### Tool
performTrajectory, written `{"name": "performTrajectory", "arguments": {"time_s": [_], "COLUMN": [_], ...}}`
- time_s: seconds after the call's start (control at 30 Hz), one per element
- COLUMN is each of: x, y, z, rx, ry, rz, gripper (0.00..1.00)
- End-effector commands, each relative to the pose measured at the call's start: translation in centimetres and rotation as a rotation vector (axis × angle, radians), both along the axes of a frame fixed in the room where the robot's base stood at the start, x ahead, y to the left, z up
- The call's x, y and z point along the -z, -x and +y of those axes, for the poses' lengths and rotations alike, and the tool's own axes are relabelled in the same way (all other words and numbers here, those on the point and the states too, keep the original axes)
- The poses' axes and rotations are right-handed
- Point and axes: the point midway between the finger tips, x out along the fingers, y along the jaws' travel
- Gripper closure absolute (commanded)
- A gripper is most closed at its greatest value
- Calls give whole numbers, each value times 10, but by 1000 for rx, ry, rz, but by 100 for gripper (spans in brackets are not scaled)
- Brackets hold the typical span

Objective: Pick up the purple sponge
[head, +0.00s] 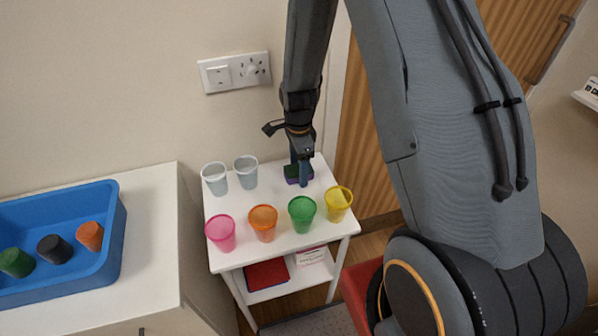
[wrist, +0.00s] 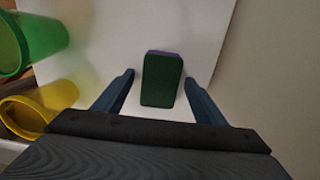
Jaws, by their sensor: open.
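The purple sponge (wrist: 161,80) lies on the white table top; in the wrist view its dark green face is towards me, with a purple strip along the far edge. In the head view the sponge (head: 291,180) is partly hidden behind my gripper. My gripper (wrist: 160,88) is open, with one finger on each side of the sponge and a visible gap on both sides. In the head view my gripper (head: 300,177) points down at the sponge, near the back right of the table. I cannot tell the exact height of the fingertips above the table.
Pink (head: 221,233), orange (head: 263,222), green (head: 302,213) and yellow (head: 338,203) cups stand along the table's front. Two clear cups (head: 215,179) stand at the back left. A wall is close behind. A blue bin (head: 112,245) sits on a cabinet at left.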

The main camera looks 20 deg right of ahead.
Motion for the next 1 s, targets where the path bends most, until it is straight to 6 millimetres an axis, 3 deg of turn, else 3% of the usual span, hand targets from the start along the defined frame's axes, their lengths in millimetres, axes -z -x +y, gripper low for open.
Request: {"name": "performTrajectory", "arguments": {"time_s": [0.17,0.4,0.77,1.0], "x": [0,0,-1,-13], "y": [0,0,0,-1], "z": [0,0,0,0], "rx": [0,0,0,0], "ry": [0,0,0,0], "rz": [0,0,0,-2], "gripper": [39,78,79,79]}}
